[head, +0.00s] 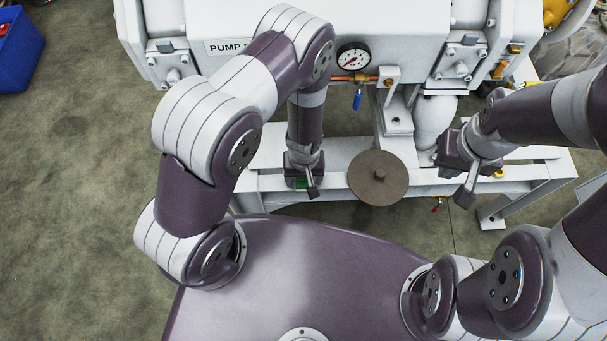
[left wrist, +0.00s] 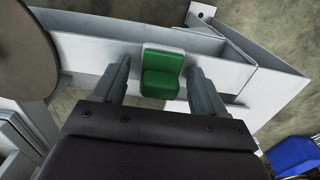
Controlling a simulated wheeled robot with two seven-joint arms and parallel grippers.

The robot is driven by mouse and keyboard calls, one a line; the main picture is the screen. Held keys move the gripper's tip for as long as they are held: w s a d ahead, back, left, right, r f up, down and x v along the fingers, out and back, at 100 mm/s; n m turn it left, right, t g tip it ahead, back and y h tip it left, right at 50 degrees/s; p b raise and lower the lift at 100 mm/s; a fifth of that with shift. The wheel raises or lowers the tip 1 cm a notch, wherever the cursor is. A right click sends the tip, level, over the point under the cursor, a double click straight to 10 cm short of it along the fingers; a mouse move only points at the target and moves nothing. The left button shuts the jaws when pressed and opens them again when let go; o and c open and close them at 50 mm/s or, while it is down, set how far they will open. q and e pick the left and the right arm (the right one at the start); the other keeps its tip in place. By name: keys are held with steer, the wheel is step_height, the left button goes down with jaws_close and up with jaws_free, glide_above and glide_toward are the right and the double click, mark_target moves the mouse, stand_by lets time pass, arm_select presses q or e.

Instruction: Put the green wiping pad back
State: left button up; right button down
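The green wiping pad (left wrist: 162,75) is seen in the left wrist view on the white frame's beam, with a white edge along its top. In the left wrist view the two fingers of my left gripper (left wrist: 160,88) are spread, one on each side of the pad, with gaps between. My left gripper is open and empty. My right gripper (head: 462,185) hangs over the right part of the frame; its finger gap cannot be made out.
A round brown disc (head: 378,177) stands on the frame right of my left gripper. The white pump housing (head: 220,15) with a pressure gauge (head: 353,58) and a blue-handled valve (head: 357,99) lies behind. A blue bin (head: 18,50) is at the far left on open floor.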

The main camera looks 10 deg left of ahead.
arm_select(q)
steer(key=w+a+r+m+t+p, duration=0.15)
steer(key=r+p, duration=0.25)
steer(key=r, duration=0.9)
steer(key=a+r+g+p, duration=0.1)
steer(key=a+r+p, duration=0.25)
steer(key=r, duration=0.95)
steer(key=s+a+r+m, duration=0.1)
steer(key=s+a+r, duration=0.1)
steer(key=r, duration=0.2)
steer(key=s+a+r+m+t, duration=0.1)
steer(key=s+a+r, duration=0.1)
steer(key=r, duration=0.2)
steer(key=shift+s, duration=0.4)
